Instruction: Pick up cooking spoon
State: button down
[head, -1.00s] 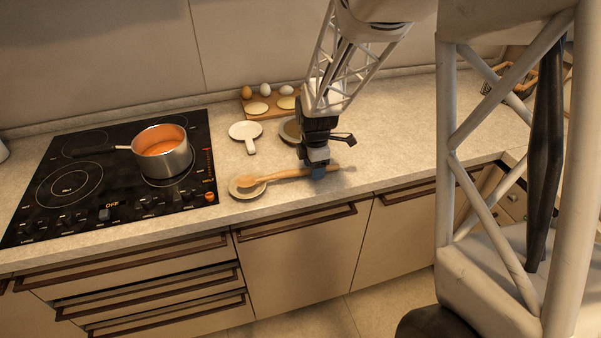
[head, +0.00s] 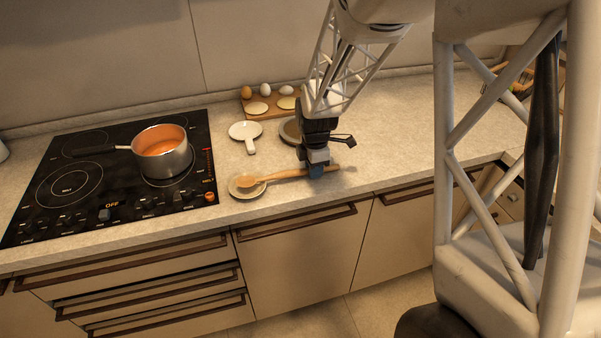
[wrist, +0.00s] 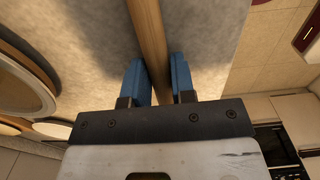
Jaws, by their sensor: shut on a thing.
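The wooden cooking spoon (head: 283,175) lies along the front part of the counter. Its bowl end rests on a small round plate (head: 240,192) at the left, and its handle runs right to my gripper. My gripper (head: 317,172) points down at the handle near its right end. In the wrist view the handle (wrist: 150,40) passes between the two blue fingers of my gripper (wrist: 157,80), which are shut on it. The exact contact is partly hidden in the head view.
A pot (head: 162,151) with orange contents stands on the black stove (head: 45,215). A white spoon rest (head: 247,133), a dark round dish (head: 290,131) and a wooden board with eggs (head: 268,112) lie behind the spoon. The counter is clear to the right (head: 410,140).

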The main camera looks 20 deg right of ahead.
jog(key=shift+r, duration=0.15)
jog(key=shift+r, duration=0.8)
jog(key=shift+s+r, duration=0.25)
jog(key=shift+r, duration=0.65)
jog(key=s+a+r, duration=0.1)
jog(key=s, duration=1.4)
jog(key=shift+s+a+r, duration=0.2)
jog(key=shift+a, duration=0.1)
